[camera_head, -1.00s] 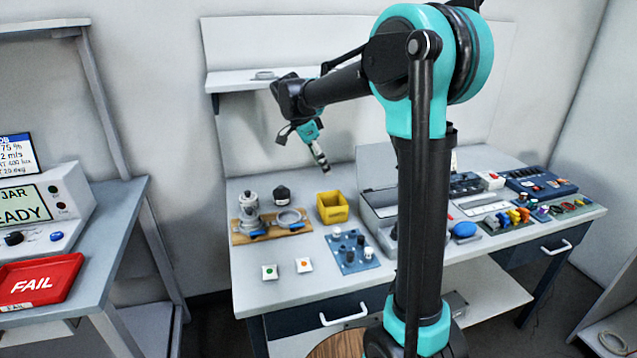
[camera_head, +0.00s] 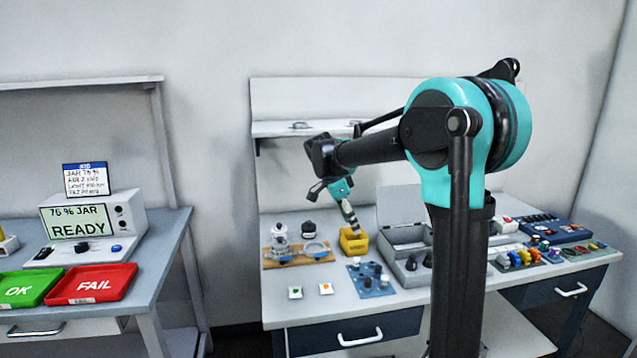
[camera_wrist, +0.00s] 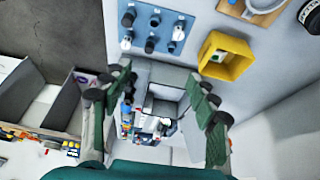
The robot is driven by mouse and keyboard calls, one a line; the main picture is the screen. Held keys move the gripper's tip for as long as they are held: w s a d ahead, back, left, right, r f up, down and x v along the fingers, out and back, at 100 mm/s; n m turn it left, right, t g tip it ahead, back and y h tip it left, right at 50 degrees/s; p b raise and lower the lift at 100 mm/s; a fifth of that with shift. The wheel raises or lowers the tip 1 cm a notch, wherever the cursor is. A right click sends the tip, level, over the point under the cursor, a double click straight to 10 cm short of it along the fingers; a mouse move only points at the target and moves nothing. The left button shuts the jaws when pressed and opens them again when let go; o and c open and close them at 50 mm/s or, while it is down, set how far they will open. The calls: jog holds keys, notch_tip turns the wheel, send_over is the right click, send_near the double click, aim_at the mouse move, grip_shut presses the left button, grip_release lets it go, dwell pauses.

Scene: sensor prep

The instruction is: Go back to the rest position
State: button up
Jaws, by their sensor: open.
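My gripper (camera_head: 348,216) hangs over the back part of the workbench (camera_head: 285,308), pointing down beside the yellow bin in the head view. In the wrist view my gripper (camera_wrist: 160,95) has its two green fingers wide apart with nothing held between them. The yellow bin (camera_head: 354,243) also shows in the wrist view (camera_wrist: 240,67), with a small white and green item inside. My arm reaches left from the tall column in the head view.
A grey open box (camera_head: 404,272) stands right of the bin. A blue board (camera_head: 370,282) with several knobs and a wooden board (camera_head: 303,256) with jar parts lie nearby. A shelf (camera_head: 300,128) runs behind my arm. Green OK and red FAIL trays (camera_head: 92,286) sit on the left bench.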

jog(key=s+d+f+n+t+y, duration=0.1)
jog(key=s+d+f+n, duration=0.3)
jog(key=s, duration=0.9)
jog(key=s+d+f+n+t+y, duration=0.2)
jog(key=s+d+f+n, duration=0.3)
jog(key=s+f+n, duration=0.6)
notch_tip(320, 180, down, 4)
jog(key=shift+s+d+r+y, duration=0.2)
jog(key=shift+s+y, duration=0.5)
jog(key=shift+s, duration=0.45)
